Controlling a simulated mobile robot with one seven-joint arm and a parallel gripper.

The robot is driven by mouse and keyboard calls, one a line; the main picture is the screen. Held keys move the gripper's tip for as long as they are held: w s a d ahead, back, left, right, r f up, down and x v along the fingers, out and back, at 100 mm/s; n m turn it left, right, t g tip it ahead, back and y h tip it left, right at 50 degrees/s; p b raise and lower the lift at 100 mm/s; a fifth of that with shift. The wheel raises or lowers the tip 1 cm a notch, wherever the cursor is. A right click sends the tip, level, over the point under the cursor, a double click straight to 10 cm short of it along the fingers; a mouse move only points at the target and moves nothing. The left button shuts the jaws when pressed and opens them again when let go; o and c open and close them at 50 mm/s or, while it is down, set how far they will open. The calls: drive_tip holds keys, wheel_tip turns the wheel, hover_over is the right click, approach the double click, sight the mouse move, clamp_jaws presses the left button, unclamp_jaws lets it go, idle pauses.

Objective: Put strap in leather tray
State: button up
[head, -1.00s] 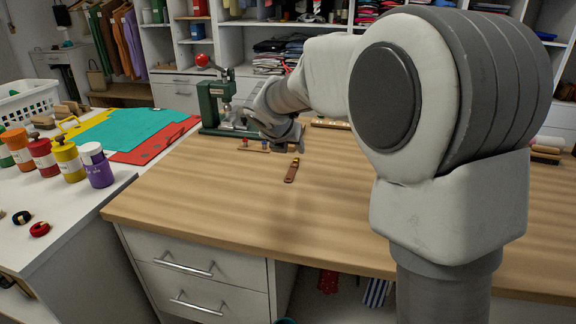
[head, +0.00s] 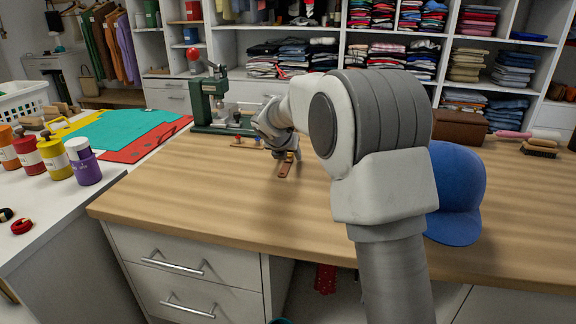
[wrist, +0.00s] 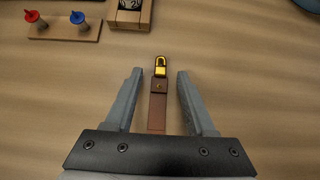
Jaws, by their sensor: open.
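The strap (wrist: 158,112) is a short brown strip with a gold buckle, lying on the wooden table; it also shows in the head view (head: 285,170). My gripper (wrist: 160,74) is open, with one finger on each side of the strap and gaps between. In the head view my gripper (head: 287,157) is low at the strap's far end. Whether the fingers touch the table is unclear. A brown leather-looking tray or box (head: 460,127) stands at the table's back right; its inside is hidden.
A green press (head: 212,105) with a red knob stands behind my gripper. A small wooden board with red and blue pegs (wrist: 62,30) and a wooden block (wrist: 130,14) lie beyond the strap. A blue cap (head: 456,195) lies right of my arm. The table's front left is clear.

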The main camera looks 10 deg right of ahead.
drive_tip(key=shift+c, duration=0.3)
clamp_jaws()
drive_tip(key=shift+r, duration=0.1)
